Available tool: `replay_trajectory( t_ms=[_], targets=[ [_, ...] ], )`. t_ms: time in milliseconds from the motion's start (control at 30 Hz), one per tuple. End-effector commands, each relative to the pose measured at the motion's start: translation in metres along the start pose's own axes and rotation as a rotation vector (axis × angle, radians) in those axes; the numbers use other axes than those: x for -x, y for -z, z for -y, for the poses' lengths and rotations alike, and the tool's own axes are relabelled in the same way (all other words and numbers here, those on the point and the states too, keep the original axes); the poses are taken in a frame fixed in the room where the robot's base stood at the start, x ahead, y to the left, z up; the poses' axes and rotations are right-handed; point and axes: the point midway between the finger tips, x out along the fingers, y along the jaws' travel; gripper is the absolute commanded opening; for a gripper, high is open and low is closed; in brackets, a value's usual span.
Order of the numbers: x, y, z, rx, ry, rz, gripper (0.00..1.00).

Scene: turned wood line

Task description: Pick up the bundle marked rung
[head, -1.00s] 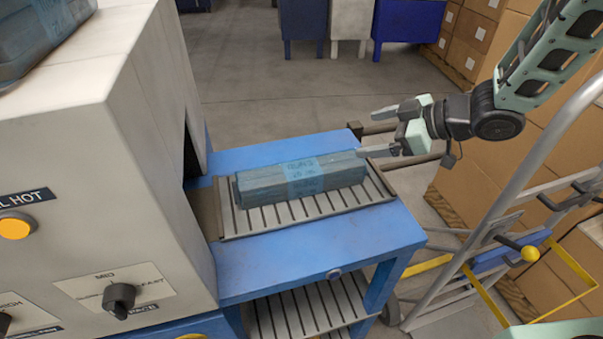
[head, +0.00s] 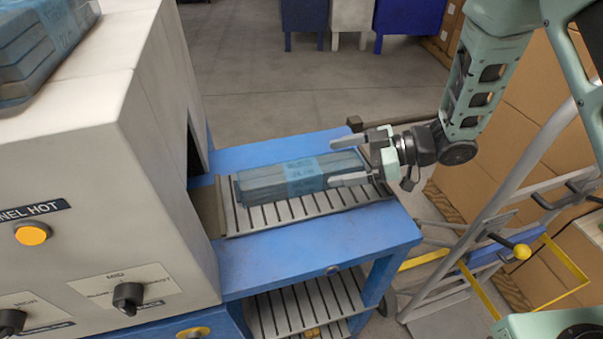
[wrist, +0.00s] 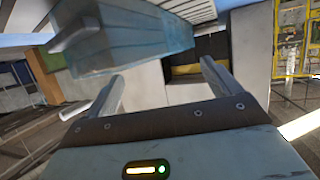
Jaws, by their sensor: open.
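A grey-blue wrapped bundle (head: 268,180) with a lighter blue printed band lies on the slatted outfeed tray (head: 240,222) of the machine. The print on its band is too blurred to read surely. My gripper (head: 338,163) is open at the bundle's right end, one finger on the far side and one on the near side in the head view. I cannot tell whether the fingers are around the bundle or above it. In the wrist view the blue-wrapped bundle (wrist: 130,45) shows tilted, beyond my open fingers (wrist: 160,88). A second wrapped bundle (head: 40,50) rests on top of the machine.
The pale machine (head: 100,190) with knobs and an orange button stands left of the tray. A blue table (head: 270,255) carries the tray, with a slatted shelf below. A hand truck (head: 480,230) and cardboard boxes (head: 500,150) stand at right. Open floor lies behind.

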Motion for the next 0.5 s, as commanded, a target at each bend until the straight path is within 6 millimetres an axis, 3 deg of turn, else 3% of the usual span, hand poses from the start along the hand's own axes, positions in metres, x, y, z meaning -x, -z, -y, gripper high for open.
replay_trajectory(
  t_ms=[267,500],
  targets=[
    [-0.021,0.001,0.001,0.0,0.002,0.001,0.9],
    [-0.056,0.001,0.002,-0.001,0.003,0.001,0.9]
  ],
)
